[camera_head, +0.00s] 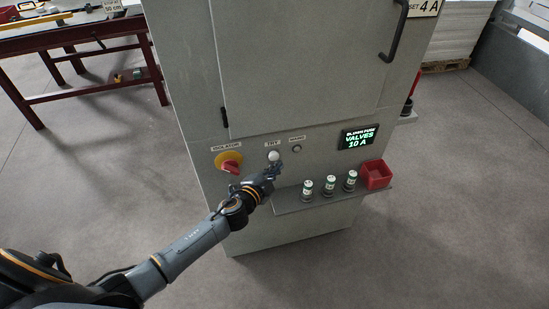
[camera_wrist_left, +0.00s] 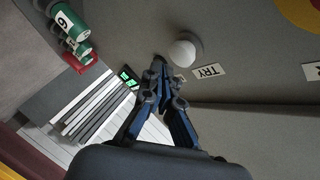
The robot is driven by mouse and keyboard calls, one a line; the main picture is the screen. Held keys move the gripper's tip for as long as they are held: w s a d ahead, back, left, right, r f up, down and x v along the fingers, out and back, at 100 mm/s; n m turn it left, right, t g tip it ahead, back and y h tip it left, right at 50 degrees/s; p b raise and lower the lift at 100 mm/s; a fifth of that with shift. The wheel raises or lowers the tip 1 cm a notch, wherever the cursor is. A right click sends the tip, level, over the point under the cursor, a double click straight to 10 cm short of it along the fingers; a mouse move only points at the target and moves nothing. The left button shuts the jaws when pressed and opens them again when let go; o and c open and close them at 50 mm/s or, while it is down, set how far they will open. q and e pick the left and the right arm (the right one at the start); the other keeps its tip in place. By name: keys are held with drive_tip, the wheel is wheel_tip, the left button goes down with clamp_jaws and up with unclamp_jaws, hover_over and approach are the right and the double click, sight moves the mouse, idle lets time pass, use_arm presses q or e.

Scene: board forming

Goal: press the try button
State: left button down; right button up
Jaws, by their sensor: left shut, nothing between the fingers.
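The try button (camera_head: 273,156) is a white round knob on the grey cabinet front, under a label reading TRY. It also shows in the left wrist view (camera_wrist_left: 183,53), beside its TRY label (camera_wrist_left: 207,71). My left gripper (camera_head: 273,172) is shut and empty, just below the button in the head view. In the left wrist view its fingertips (camera_wrist_left: 158,68) are close to the button's side, and whether they touch the panel I cannot tell. My right gripper is in neither view.
A red and yellow isolator switch (camera_head: 229,162) is left of the button. A small dark button (camera_head: 297,149) and a lit display (camera_head: 357,138) are to the right. A shelf (camera_head: 290,203) below holds several green-white cylinders and a red bin (camera_head: 376,174).

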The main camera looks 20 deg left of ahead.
use_arm(q)
drive_tip(key=s+d, duration=0.3)
drive_tip(key=s, duration=0.2)
drive_tip(key=shift+d, duration=0.2)
drive_tip(key=shift+f, duration=0.1)
idle(0.8)
drive_tip(key=s+a+f+n+g+y, duration=0.1)
drive_tip(key=s+a+f+n+g, duration=0.1)
drive_tip(key=s+f, duration=0.6)
drive_tip(key=s+a+f+n+g+y, duration=0.1)
drive_tip(key=s+a+f+n+g, duration=0.2)
drive_tip(key=f, duration=0.8)
drive_tip(key=s+a+f+n+g, duration=0.1)
drive_tip(key=s+a+f+g, duration=0.1)
drive_tip(key=s+f, duration=0.65)
drive_tip(key=s+f+n+g, duration=0.1)
drive_tip(key=s+f, duration=0.3)
drive_tip(key=s, duration=0.5)
drive_tip(key=s+f+n+g, duration=0.2)
drive_tip(key=s+f, duration=0.3)
drive_tip(key=s, duration=0.5)
drive_tip(key=s+f+n+g, duration=0.2)
drive_tip(key=s+f+g, duration=0.2)
drive_tip(key=s, duration=0.5)
drive_tip(key=shift+s+a+f+y, duration=0.15)
drive_tip(key=shift+a+f+y, duration=0.15)
drive_tip(key=shift+f, duration=0.05)
